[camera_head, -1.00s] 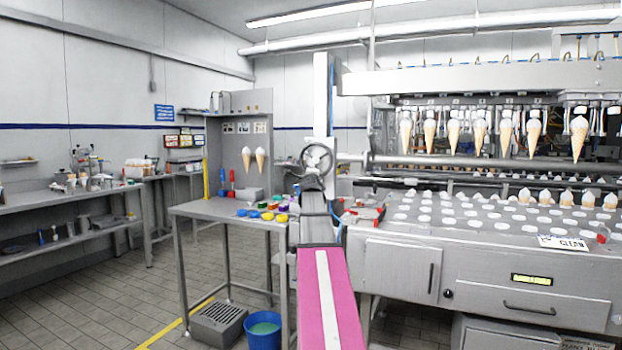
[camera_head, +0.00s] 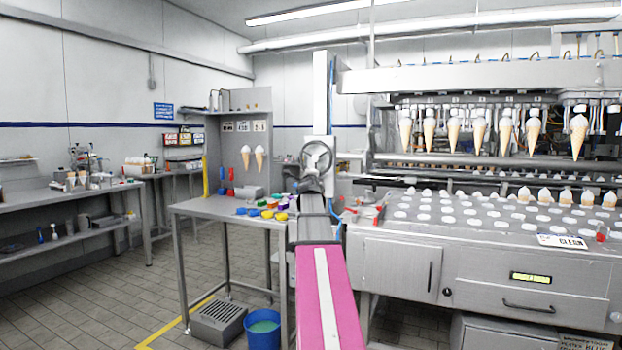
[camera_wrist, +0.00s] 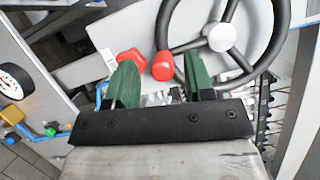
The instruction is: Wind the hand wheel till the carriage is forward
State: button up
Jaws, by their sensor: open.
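The hand wheel (camera_head: 317,157) has a dark rim, spokes and a pale hub, and stands at the front left of the machine. In the wrist view the wheel (camera_wrist: 222,37) fills the top right. A red knob (camera_wrist: 162,66) at its left rim shows between my fingertips, with gaps on both sides. My gripper (camera_wrist: 160,78) is open, its two green fingers pointing at the wheel. The overhead carriage (camera_head: 470,82) holds a row of hanging cones. How far forward it stands is hard to tell.
A second red knob (camera_wrist: 131,57) lies close to the left finger. A side table (camera_head: 205,208) with coloured pieces stands left of my arm. The cone tray deck (camera_head: 470,232) is on the right. A blue bucket (camera_head: 262,328) stands on the floor.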

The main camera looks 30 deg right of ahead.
jog(key=v, duration=0.7)
jog(key=shift+s, duration=0.2)
jog(key=shift+a+f, duration=0.1)
jog(key=s+a+f+n+g+y, duration=0.15)
jog(key=a+f+n+g, duration=0.35)
jog(key=f, duration=0.7)
jog(key=s+a+f+n+y, duration=0.15)
jog(key=a+f+n, duration=0.25)
jog(key=a+f, duration=0.55)
jog(key=a+f+n+g+y, duration=0.3)
jog(key=a+f+n, duration=0.1)
jog(key=f, duration=0.9)
jog(key=s+a+f+n+g+y, duration=0.3)
jog(key=s+a+f+n+g, duration=0.5)
jog(key=s+a+f+n, duration=0.5)
jog(key=s+a+f, duration=0.4)
jog(key=s+f, duration=0.1)
jog(key=f, duration=0.2)
jog(key=shift+s+a+f, duration=0.3)
jog(key=shift+a+f, duration=0.05)
jog(key=shift+f, duration=0.05)
